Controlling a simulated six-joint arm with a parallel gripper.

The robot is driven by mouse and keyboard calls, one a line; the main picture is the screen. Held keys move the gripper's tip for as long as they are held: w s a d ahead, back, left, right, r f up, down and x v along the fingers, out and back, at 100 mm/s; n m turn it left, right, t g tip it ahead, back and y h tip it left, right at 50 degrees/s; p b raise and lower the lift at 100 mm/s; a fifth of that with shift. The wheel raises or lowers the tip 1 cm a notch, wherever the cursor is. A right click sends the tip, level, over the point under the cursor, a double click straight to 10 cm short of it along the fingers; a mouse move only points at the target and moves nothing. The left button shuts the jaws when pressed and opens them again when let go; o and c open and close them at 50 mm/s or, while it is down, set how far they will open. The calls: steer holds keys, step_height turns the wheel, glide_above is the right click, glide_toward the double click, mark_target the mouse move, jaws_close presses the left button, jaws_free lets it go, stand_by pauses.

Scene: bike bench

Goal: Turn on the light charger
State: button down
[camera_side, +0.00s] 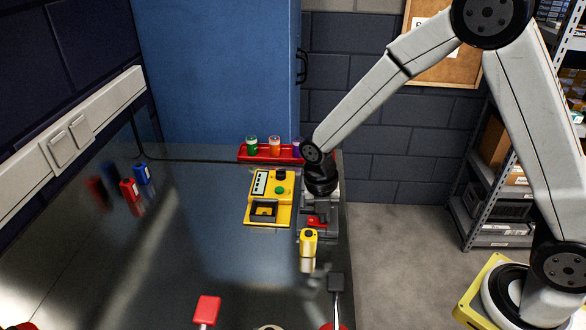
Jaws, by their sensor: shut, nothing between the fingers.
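A yellow box (284,213), which I take to be the light charger, sits on the dark bench. It has a pale panel with dark marks, a green button (280,190), a black knob (281,174) and a dark recessed bay (264,210) at the front. I cannot tell whether it is on. My gripper (317,207) is just right of the box and points down. Its fingers are small and hard to make out against a grey item with a red part (316,221). They are shut and empty.
A yellow cylinder (308,238) stands in front of my gripper. A red tray (257,154) with several coloured jars is behind the box. Small red (129,190) and blue (142,174) containers stand at left. The bench middle is clear.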

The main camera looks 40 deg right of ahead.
steer(key=shift+w+a, duration=0.1)
steer(key=shift+a, duration=0.05)
steer(key=shift+w+a+r, duration=0.25)
steer(key=shift+w+a, duration=0.15)
steer(key=shift+r, duration=0.2)
stand_by(0.3)
step_height(320, 180, up, 14)
steer(key=s+d, duration=0.1)
steer(key=shift+f, duration=0.2)
stand_by(0.5)
steer(key=shift+s+d, duration=0.15)
steer(key=s+d+f+m+t, duration=0.1)
steer(key=s+f+m, duration=0.3)
steer(key=m, duration=0.9)
steer(key=s+d+f+m+t+y, duration=0.1)
steer(key=s+d+f+m, duration=0.3)
steer(key=m, duration=1)
steer(key=shift+s+d+f+t, duration=0.2)
steer(key=shift+s+f+t, duration=0.1)
steer(key=shift+s+t, duration=0.7)
